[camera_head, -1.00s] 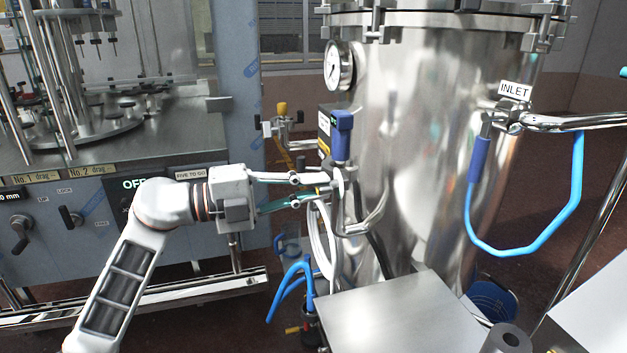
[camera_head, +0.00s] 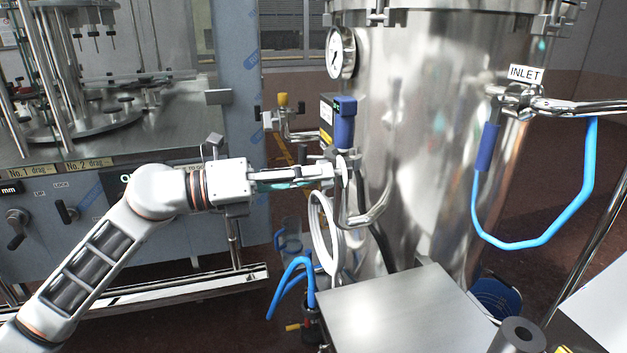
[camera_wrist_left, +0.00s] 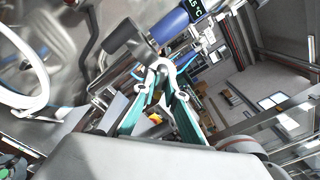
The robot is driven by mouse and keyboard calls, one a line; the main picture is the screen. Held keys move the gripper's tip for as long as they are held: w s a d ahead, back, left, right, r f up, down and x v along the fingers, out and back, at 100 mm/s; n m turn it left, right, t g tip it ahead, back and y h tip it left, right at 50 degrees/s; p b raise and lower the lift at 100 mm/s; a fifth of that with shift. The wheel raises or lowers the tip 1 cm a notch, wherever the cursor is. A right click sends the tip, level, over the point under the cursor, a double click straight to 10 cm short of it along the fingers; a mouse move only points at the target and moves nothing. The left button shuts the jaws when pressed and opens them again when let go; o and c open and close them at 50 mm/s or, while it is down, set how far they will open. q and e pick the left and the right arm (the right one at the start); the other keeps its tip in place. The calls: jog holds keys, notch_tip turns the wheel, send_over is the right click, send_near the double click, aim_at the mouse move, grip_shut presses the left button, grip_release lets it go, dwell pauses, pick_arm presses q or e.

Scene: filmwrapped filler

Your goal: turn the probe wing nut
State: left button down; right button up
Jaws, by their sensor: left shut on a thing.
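The probe with a blue body (camera_head: 344,128) and a small display stands on the left side of the steel tank (camera_head: 430,130). My left gripper (camera_head: 329,172) reaches in from the left just below the probe body, with its teal-lined fingers nearly edge-on. In the left wrist view, the fingers (camera_wrist_left: 162,82) are shut on a pale, winged piece, the wing nut (camera_wrist_left: 166,66), near their tips. The probe's blue body (camera_wrist_left: 172,24) is just beyond it there. In the head view the fingers largely hide the wing nut. My right gripper is not in view.
A white hose loop (camera_head: 318,232) hangs just below the gripper, and a bent steel pipe (camera_head: 376,205) is right of it. A pressure gauge (camera_head: 341,54) sits above. A grey machine cabinet (camera_head: 225,110) stands behind the arm. A flat metal top (camera_head: 395,310) is in front of the tank.

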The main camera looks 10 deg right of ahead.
pick_arm(q)
jog(key=shift+f+m+b, duration=0.15)
jog(key=shift+m+b, duration=0.25)
jog(key=shift+m, duration=0.6)
jog(key=c, duration=2.1)
grip_release()
jog(key=a, duration=1.2)
jog(key=shift+s, duration=0.2)
